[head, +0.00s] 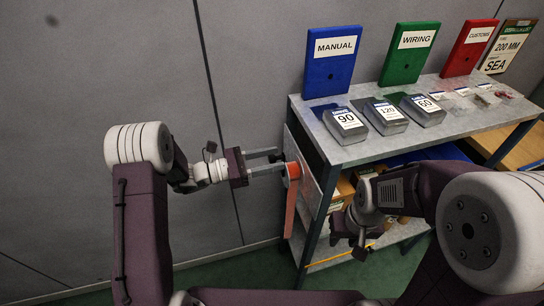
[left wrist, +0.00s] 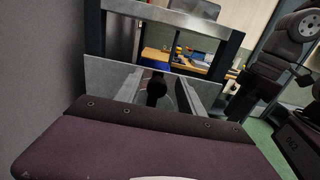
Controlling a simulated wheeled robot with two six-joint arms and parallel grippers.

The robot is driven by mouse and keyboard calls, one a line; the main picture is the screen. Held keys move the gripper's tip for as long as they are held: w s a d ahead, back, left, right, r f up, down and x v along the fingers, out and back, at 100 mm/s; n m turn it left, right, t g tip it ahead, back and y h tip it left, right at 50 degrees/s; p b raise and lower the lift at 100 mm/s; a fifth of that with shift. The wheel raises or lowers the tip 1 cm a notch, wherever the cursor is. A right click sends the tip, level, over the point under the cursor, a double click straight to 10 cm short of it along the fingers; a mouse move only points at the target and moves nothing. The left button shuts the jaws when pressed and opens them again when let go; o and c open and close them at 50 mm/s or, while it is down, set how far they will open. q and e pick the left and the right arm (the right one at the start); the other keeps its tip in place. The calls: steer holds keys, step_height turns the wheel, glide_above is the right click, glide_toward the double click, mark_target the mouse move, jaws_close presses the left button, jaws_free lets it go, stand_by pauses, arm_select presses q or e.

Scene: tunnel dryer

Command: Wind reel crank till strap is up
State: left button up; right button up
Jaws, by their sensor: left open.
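A red-orange reel (head: 292,171) is mounted at the left end of the metal shelf unit, with a red-orange strip (head: 291,208) below it; I cannot tell whether this strip is the strap. My left gripper (head: 280,161) is open at the reel, its two fingers pointing right. In the left wrist view a dark round knob (left wrist: 157,88), seemingly the crank's handle, stands between the open fingers (left wrist: 160,92), with no clear contact. My right gripper (head: 355,240) is low in front of the shelves, partly hidden by its own arm; its jaws are unclear.
The shelf unit's grey top (head: 345,152) carries grey boxes marked 90 (head: 345,124), 120 (head: 386,117) and 60 (head: 422,110). Blue, green and red boards stand behind. A yellow line (head: 340,258) crosses the lower shelf. The wall (head: 100,60) is close behind my left arm.

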arm_select(q)
steer(key=shift+w+f, duration=0.1)
steer(key=shift+w, duration=0.15)
jaws_close()
stand_by(1.3)
